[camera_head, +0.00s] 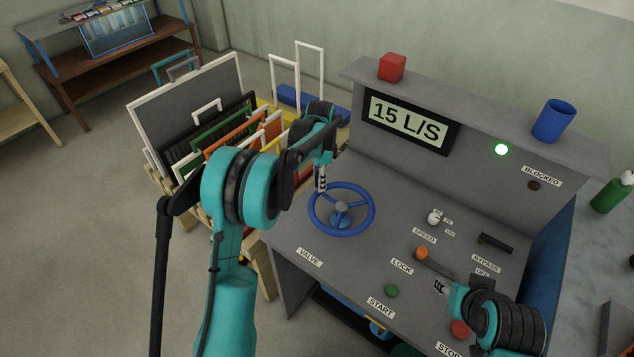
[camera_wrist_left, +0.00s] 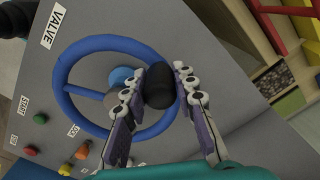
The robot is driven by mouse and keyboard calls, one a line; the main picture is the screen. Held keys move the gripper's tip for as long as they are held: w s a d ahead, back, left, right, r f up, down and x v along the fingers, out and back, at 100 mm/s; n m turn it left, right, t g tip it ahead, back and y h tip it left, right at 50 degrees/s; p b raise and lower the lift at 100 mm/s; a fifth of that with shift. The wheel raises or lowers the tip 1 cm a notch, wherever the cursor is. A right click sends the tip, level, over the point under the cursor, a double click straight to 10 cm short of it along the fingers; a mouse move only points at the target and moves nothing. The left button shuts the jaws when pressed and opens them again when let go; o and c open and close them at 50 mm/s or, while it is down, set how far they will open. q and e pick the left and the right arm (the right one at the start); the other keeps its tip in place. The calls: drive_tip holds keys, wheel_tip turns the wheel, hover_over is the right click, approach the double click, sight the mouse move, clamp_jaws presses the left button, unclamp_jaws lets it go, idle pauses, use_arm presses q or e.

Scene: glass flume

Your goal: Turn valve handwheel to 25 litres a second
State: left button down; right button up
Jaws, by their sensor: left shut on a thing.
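The blue valve handwheel (camera_head: 368,222) lies on the sloping grey console beside the VALVE label. My left gripper (camera_head: 321,183) is at its upper-left rim. In the left wrist view, the fingers (camera_wrist_left: 158,86) are shut around a black knob (camera_wrist_left: 157,88) on the rim of the handwheel (camera_wrist_left: 78,57). The display (camera_head: 409,121) reads 15 L/S. My right gripper (camera_head: 440,287) is low beside the LOCK lever, which has an orange knob (camera_head: 422,252). Its finger opening is too small to make out.
A green lamp (camera_head: 502,150) is lit; the BLOCKED lamp (camera_head: 534,185) is dark. Green START (camera_head: 391,291) and red STOP (camera_head: 460,328) buttons are near my right gripper. A red block (camera_head: 392,67) and blue cup (camera_head: 554,121) stand on top. Framed panels (camera_head: 190,95) stand left.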

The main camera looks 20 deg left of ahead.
use_arm(q)
drive_tip(key=shift+w, duration=0.25)
idle(0.3)
drive_tip(key=c, duration=1.2)
unclamp_jaws()
drive_tip(key=shift+d, duration=0.1)
drive_tip(key=shift+r, duration=0.1)
wheel_tip(320, 180, up, 12)
drive_tip(key=shift+f, duration=0.1)
